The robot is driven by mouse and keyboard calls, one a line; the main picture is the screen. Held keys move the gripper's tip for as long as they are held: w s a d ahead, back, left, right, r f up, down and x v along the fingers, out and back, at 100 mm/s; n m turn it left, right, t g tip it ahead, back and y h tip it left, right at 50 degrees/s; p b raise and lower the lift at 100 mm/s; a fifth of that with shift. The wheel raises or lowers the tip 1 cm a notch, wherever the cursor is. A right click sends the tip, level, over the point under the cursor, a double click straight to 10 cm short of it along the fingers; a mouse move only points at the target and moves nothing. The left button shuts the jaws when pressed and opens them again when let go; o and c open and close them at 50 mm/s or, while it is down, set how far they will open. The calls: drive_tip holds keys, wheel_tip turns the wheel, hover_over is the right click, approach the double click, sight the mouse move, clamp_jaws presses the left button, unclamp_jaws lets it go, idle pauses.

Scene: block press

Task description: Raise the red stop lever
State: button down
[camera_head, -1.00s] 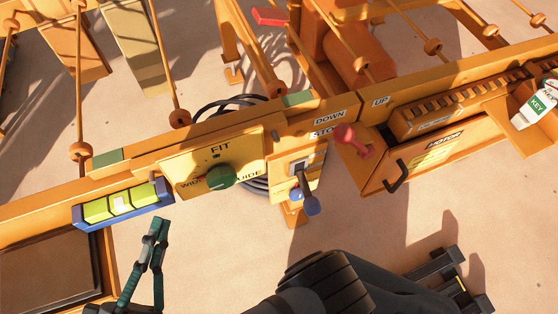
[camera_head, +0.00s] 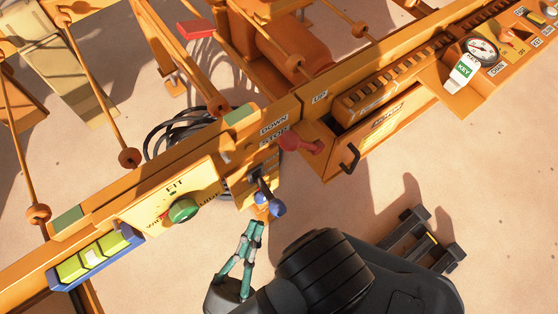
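The red stop lever (camera_head: 301,143) sticks out from the orange machine's front beam, beside the labels STOP and DOWN (camera_head: 273,125). The UP label (camera_head: 319,97) is farther right along the beam. The lever's red grip points right and down in the picture; its pivot is not clearly visible. My gripper (camera_head: 253,228) has teal fingers that converge at the tips, with nothing seen between them. It is below and left of the red lever, apart from it. Its tips are close to the blue-knobbed lever (camera_head: 270,205); I cannot tell whether they touch.
A green knob (camera_head: 183,209) sits on the FIT panel left of my gripper. A box with a black handle (camera_head: 350,157) is right of the red lever. Open floor (camera_head: 505,180) lies in front.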

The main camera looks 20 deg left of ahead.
sight(284, 149)
drive_tip(key=shift+w, duration=0.1)
drive_tip(key=p+x, duration=0.1)
drive_tip(key=x, duration=1.2)
drive_tip(key=shift+w+r+p, duration=0.2)
drive_tip(key=shift+w+p, duration=0.2)
drive_tip(key=shift+r, duration=0.1)
